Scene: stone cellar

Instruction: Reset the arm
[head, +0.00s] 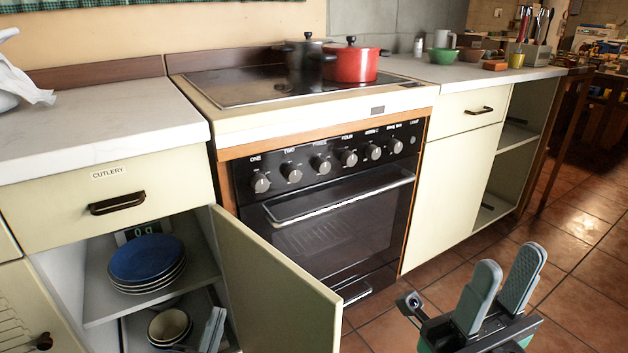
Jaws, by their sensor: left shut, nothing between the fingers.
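My right gripper (510,262) is at the bottom right of the head view, above the tiled floor. Its two grey ridged fingers point up and stand a little apart, with nothing seen between them. It is clear of the cabinets and the oven.
An open cabinet door (275,285) sticks out at lower left, beside a shelf with blue plates (147,260) and bowls (170,326). The oven (330,215) is shut. A red pot (350,63) and dark pot (304,62) stand on the stove. Tiled floor (580,260) is free at right.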

